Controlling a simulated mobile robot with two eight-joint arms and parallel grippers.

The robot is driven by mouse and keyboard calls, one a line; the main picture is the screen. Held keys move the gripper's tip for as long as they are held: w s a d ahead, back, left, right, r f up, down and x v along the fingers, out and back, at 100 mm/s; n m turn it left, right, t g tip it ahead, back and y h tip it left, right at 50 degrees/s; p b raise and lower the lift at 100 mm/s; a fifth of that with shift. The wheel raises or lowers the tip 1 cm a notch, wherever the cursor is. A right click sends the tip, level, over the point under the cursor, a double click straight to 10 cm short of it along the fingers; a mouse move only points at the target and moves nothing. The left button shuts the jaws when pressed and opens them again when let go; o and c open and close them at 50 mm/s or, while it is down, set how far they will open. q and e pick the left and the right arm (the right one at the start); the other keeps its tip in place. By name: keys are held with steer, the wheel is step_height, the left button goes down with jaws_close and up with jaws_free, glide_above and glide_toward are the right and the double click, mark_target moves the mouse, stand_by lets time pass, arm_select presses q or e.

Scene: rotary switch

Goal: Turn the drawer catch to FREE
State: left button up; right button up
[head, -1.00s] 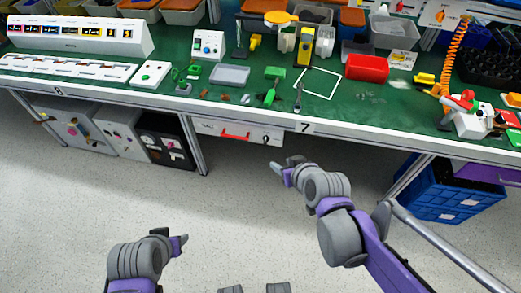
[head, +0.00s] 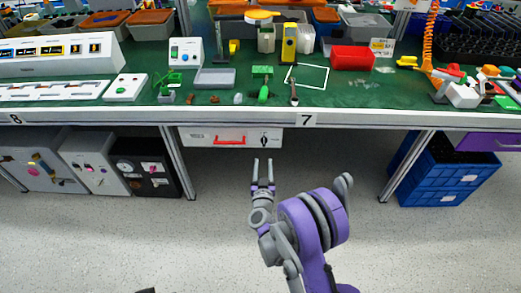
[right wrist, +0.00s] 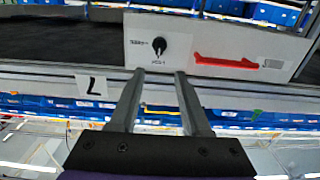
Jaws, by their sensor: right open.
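The drawer catch (head: 264,139) is a small dark rotary knob on the right part of a white drawer front (head: 197,137) under the bench edge. In the right wrist view the black knob (right wrist: 158,46) stands on the white panel, with small lettering to its left and below it. The lettering and the knob's exact pointing are too small to read surely. My right gripper (head: 263,165) is open and empty, its fingers pointing at the drawer from in front of and below the knob. In the wrist view the fingertips (right wrist: 158,75) are apart from the knob. My left gripper is out of view.
A red handle (head: 230,140) is beside the knob; it also shows in the wrist view (right wrist: 225,62). The bench edge (head: 340,121) overhangs above. A table leg (head: 178,160) and dark cabinet (head: 140,185) stand left, blue crates (head: 440,185) right. The floor between is clear.

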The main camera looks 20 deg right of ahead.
mark_target(264, 143)
steer(key=x, duration=1)
steer(key=shift+w+d+f, duration=0.1)
steer(key=shift+w+d, duration=0.05)
steer(key=shift+w, duration=0.2)
steer(key=shift+c, duration=0.3)
jaws_close()
